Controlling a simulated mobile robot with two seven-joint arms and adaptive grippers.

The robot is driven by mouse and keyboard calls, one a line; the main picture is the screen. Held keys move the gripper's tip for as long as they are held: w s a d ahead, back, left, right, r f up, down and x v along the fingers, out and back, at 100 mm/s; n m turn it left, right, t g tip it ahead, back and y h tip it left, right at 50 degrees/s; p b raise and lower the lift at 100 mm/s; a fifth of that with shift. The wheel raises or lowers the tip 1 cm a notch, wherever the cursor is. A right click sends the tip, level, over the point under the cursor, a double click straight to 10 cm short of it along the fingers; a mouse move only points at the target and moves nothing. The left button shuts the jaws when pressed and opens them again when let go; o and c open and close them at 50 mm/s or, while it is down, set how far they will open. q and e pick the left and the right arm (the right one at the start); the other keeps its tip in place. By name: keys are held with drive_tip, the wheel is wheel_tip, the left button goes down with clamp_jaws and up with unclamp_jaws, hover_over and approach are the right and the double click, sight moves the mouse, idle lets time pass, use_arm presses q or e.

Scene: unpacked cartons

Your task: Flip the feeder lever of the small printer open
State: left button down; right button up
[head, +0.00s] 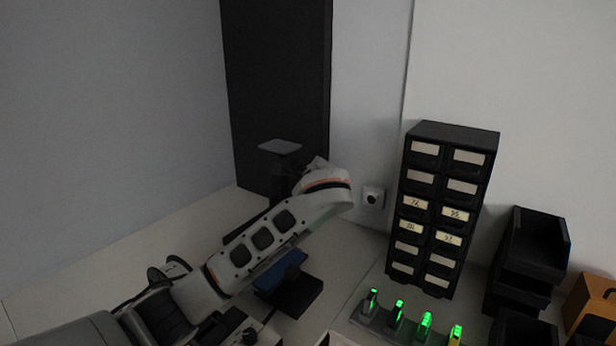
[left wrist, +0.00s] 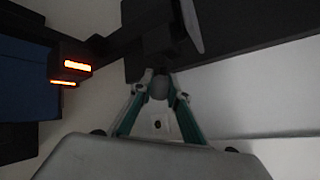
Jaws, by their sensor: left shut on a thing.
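My left gripper (left wrist: 160,80) shows in the left wrist view with both fingers angled inward. It is shut on a small grey rounded end (left wrist: 158,90), which looks like the feeder lever's tip, just below a black block (left wrist: 157,42). A grey plate (left wrist: 191,24) is beside that block. In the head view a similar grey plate (head: 280,147) stands behind my left wrist, against a tall black panel. My wrist hides the fingers and the lever there. I cannot clearly tell the printer's outline or the lever's angle. My right gripper is not in view.
A blue and black device (head: 292,293) lies under my left forearm. A black box with orange lights (left wrist: 72,66) is beside the fingers. A drawer cabinet (head: 441,210), black bins (head: 527,258) and a rack of green-lit items (head: 400,320) stand to the right.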

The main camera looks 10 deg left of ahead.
use_arm(q)
drive_tip(key=n+g+h, duration=0.1)
drive_tip(key=r+n+g+h, duration=0.1)
drive_tip(key=h, duration=0.1)
drive_tip(key=shift+d+r+n, duration=0.2)
drive_tip(key=shift+n, duration=0.1)
drive_tip(key=shift+a+r+n+g+h, duration=0.1)
drive_tip(key=shift+r+n+g+h, duration=0.2)
drive_tip(key=shift+n+g+h, duration=0.3)
drive_tip(key=shift+r+n+g+h, duration=0.3)
drive_tip(key=shift+g+h, duration=0.1)
drive_tip(key=shift+h, duration=0.4)
drive_tip(key=c, duration=1.9)
unclamp_jaws()
